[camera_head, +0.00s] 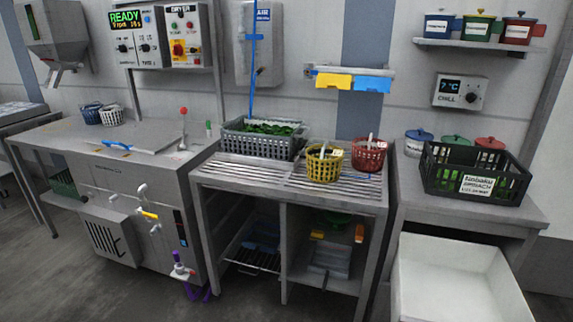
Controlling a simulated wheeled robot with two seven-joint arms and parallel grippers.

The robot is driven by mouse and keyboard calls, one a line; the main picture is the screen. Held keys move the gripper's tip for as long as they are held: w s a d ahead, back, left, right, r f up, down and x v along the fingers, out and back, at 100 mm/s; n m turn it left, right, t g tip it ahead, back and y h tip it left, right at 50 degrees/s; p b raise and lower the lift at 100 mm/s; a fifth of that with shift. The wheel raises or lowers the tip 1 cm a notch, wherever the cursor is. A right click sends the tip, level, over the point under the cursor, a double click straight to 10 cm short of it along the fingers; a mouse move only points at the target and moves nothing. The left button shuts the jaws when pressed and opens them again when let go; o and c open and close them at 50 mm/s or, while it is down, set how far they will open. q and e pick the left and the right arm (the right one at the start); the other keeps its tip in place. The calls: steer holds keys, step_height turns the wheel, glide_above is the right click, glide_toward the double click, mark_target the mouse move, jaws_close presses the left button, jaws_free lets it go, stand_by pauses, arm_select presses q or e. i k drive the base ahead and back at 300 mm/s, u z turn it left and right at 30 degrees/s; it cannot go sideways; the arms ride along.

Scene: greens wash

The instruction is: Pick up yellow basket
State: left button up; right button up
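The yellow basket (324,168) is a small, round, perforated basket. It stands upright on the slatted metal rack top (230,170) of the middle table. A pale piece sticks up at its rim; its contents are too small to make out. A red basket (369,155) of like shape stands close on its right, a little farther back. A grey crate of greens (263,139) stands on its left and behind it. Neither of my grippers shows in the head view.
A black crate (474,173) stands on the right table and a white bin (455,280) below. The rack's front strip looks clear. A steel machine (120,190) stands left.

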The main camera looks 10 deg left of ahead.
mark_target(320, 170)
steer(key=u, duration=0.2)
steer(key=i, duration=0.2)
steer(key=u, duration=0.8)
steer(key=i, duration=1.7)
steer(key=z, duration=0.8)
